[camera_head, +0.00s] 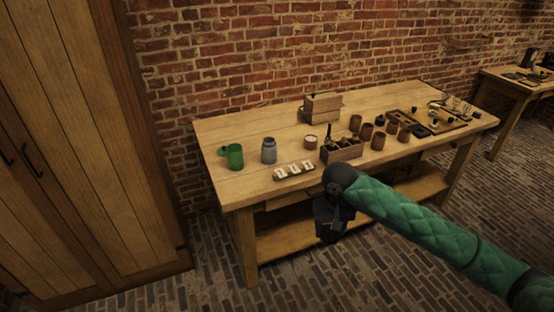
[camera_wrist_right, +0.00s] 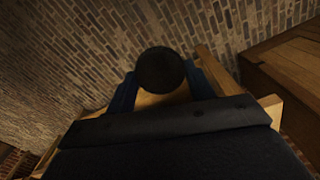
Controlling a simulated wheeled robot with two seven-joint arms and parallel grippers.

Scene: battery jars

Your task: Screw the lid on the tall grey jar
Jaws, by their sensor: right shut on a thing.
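The tall grey jar (camera_head: 269,151) stands upright on the wooden table, near its left end. My right gripper (camera_head: 332,222) hangs in front of the table's front edge, to the right of the jar and apart from it. In the right wrist view, its blue fingers are shut on a dark round disc (camera_wrist_right: 160,70) that looks like the lid. The head view does not show the disc clearly. My left gripper is in neither view.
A green mug (camera_head: 234,156) stands left of the jar. A tray (camera_head: 281,177) with small white pieces lies in front. A small pale-topped pot (camera_head: 310,142), a wooden caddy (camera_head: 343,152) and several brown cups (camera_head: 378,141) stand to the right. A wooden box (camera_head: 322,107) is behind.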

